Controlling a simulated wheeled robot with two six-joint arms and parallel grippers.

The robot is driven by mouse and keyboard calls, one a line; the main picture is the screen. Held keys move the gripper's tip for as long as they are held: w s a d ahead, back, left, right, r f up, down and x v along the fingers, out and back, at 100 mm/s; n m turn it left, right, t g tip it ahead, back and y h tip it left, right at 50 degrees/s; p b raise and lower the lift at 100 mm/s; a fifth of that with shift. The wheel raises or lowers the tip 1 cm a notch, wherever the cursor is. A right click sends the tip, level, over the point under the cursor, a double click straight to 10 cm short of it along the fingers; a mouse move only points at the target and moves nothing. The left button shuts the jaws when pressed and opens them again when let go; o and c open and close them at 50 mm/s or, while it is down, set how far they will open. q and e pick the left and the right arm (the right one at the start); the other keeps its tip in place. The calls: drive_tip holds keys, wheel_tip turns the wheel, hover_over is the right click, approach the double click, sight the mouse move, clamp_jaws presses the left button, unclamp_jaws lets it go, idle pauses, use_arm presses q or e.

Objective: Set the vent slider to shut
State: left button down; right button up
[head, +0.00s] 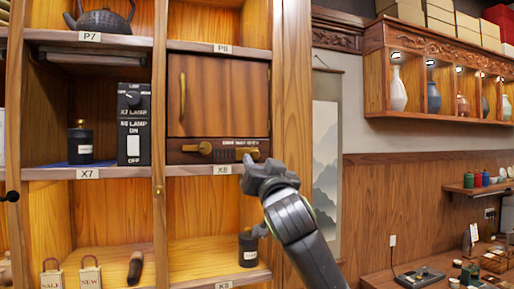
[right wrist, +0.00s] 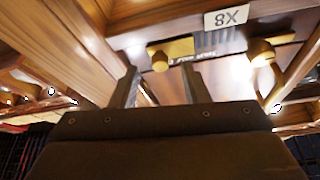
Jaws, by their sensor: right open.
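The vent panel (head: 219,151) is a dark brown strip below a wooden door in the X8 compartment. Small lettering runs above its right part; I cannot read all of it, but the right end looks like "OPEN". In the right wrist view, which is upside down, the vent slider is a brass plate (right wrist: 181,47) with a small round knob (right wrist: 160,61), beside a dark slotted grille (right wrist: 218,42). In the head view the slider's knob (head: 248,153) is at the right end. My right gripper (head: 252,168) is open and empty just below and in front of it, apparently not touching. My left gripper is not in view.
A wooden upright (head: 288,120) stands close right of the gripper. The shelf below holds a black jar (head: 248,249). A lamp switch box (head: 133,125) stands in the compartment to the left.

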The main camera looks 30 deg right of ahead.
drive_tip(key=shift+p+x, duration=0.55)
drive_tip(key=shift+x, duration=0.95)
clamp_jaws()
